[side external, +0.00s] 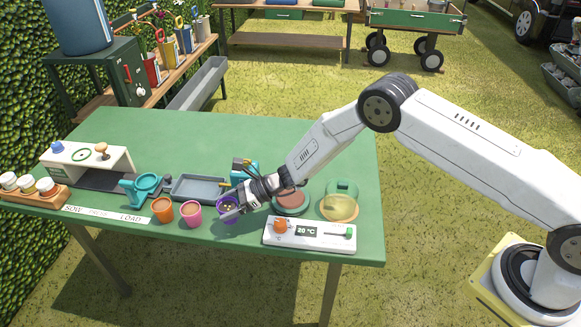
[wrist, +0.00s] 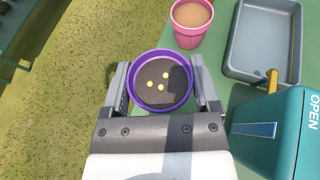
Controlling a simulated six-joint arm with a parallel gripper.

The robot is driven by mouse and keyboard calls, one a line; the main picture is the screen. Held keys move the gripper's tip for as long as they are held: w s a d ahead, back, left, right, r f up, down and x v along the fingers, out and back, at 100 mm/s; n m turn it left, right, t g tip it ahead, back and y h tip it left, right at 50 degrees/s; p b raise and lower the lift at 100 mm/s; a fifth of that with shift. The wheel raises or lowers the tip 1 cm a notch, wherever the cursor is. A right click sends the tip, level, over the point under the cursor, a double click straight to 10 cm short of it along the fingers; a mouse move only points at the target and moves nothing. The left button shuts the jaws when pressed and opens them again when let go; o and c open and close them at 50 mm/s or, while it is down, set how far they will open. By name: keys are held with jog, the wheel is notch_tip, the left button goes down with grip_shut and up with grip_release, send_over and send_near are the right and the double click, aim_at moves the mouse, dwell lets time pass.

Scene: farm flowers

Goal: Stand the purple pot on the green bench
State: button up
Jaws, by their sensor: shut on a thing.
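The purple pot (side external: 227,208) is at the front edge of the green bench (side external: 250,137), right of the pink pot (side external: 191,213). In the wrist view the purple pot (wrist: 161,81) holds dark soil with a few pale yellow seeds on top. My gripper (side external: 231,207) is shut on the pot, with one finger on each side of it; both fingers also show in the wrist view (wrist: 160,88). The pot looks upright. I cannot tell whether its base touches the bench.
Left of the pink pot stands an orange pot (side external: 162,209). A grey tray (side external: 197,187) and a teal box (wrist: 275,127) marked OPEN are close by. A white control panel (side external: 309,233) reading 20 °C is to the right. The back of the bench is clear.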

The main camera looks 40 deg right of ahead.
jog(key=shift+w+f, duration=0.15)
jog(key=shift+f, duration=1.55)
jog(key=shift+f, duration=0.15)
jog(key=o, duration=1.1)
jog(key=v, duration=1.2)
